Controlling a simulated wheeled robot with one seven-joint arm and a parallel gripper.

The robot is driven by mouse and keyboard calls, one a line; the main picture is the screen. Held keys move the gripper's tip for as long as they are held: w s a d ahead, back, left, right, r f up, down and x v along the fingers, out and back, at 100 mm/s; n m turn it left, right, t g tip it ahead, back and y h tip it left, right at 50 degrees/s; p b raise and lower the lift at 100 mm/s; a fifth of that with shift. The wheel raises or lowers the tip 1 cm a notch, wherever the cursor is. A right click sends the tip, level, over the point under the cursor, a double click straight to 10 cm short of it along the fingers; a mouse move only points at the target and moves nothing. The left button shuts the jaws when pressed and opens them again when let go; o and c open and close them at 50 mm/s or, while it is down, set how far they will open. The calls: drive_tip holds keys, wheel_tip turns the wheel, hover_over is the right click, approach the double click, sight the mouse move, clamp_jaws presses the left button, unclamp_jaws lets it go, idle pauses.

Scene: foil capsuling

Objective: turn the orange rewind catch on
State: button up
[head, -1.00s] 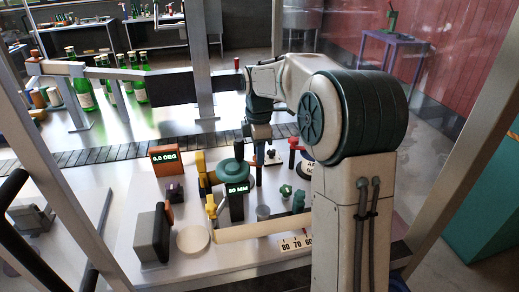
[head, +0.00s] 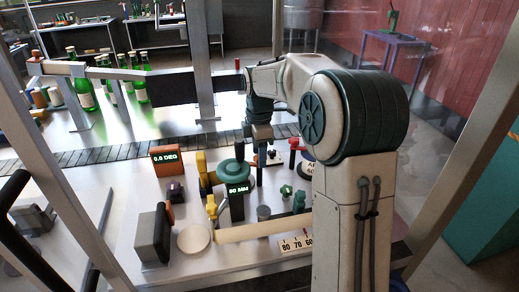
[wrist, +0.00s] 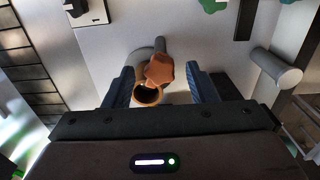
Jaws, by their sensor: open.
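In the wrist view an orange-brown faceted catch (wrist: 160,70) sits between my open fingers, at the end of a grey rounded part. A tan ring with a dark hollow (wrist: 148,96) lies just below it in the picture. My gripper (wrist: 160,84) is open, with one blue finger on each side of the catch and a visible gap to both. Nothing is held. In the head view my gripper's lower end (head: 259,172) hangs behind the green wheel (head: 235,172). I cannot make out the catch there.
A 50 MM display (head: 237,188) and yellow levers (head: 203,172) stand left of my gripper. A red-topped post (head: 293,145) and a green knob (head: 286,191) are to the right. The wrist view shows a grey cylinder (wrist: 277,68) right of the fingers. A conveyor (head: 100,155) runs behind.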

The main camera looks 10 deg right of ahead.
wheel_tip(320, 180, up, 14)
idle(0.5)
drive_tip(key=shift+f, duration=0.1)
drive_tip(key=s+f+m+t, duration=0.1)
drive_tip(key=s+f+m, duration=0.3)
drive_tip(key=s, duration=0.5)
drive_tip(key=s+f+m+t, duration=0.1)
drive_tip(key=s+f+m, duration=0.4)
drive_tip(key=s+m, duration=0.3)
drive_tip(key=s+f+m+t, duration=0.1)
drive_tip(key=s+f+m, duration=0.4)
drive_tip(key=s, duration=0.5)
drive_tip(key=shift+s+m, duration=0.35)
drive_tip(key=shift+m, duration=0.25)
